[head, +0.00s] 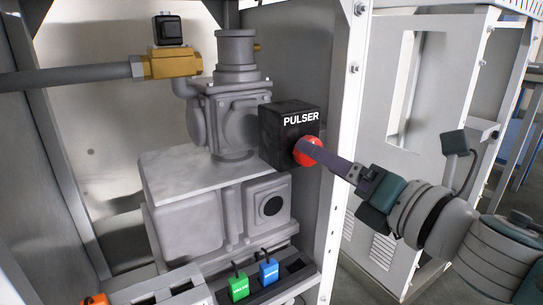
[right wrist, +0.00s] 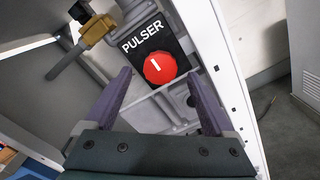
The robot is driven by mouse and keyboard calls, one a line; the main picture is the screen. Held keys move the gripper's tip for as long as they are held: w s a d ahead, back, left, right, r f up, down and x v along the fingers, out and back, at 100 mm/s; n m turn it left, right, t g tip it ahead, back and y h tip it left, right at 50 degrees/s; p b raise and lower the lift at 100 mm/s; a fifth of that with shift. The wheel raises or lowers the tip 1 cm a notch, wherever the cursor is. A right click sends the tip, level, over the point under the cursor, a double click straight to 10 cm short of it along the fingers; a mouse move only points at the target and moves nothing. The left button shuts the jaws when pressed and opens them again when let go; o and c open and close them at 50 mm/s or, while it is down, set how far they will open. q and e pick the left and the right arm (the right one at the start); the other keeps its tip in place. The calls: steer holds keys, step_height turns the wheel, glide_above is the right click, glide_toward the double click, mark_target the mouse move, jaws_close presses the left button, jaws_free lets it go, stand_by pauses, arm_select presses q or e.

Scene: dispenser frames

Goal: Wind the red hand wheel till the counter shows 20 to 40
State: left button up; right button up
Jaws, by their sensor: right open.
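The red hand wheel (head: 303,158) sits on the front of a black box marked PULSER (head: 282,123), fixed beside the grey pump unit. In the right wrist view the wheel (right wrist: 160,68) is a round red knob with a short white mark, roughly upright in the picture. My right gripper (head: 313,148) reaches in from the right, and in the head view its fingers overlap the wheel. In the right wrist view the open fingers (right wrist: 158,76) lie either side of the wheel with gaps; I cannot tell the depth left. No counter reading is visible. My left gripper is out of view.
A white cabinet post (head: 345,120) stands close to the right of the wheel. The grey pump (head: 225,115), a brass valve (head: 172,65) and its pipe fill the left. Green (head: 238,287) and blue (head: 268,272) connectors sit below. A second cabinet (head: 425,100) stands behind my right arm.

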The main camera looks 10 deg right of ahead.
steer(key=shift+x, duration=1.45)
steer(key=shift+c, duration=0.2)
steer(key=c, duration=1.3)
steer(key=shift+m, duration=0.4)
steer(key=shift+m+p, duration=1.75)
steer(key=shift+m, duration=7.05)
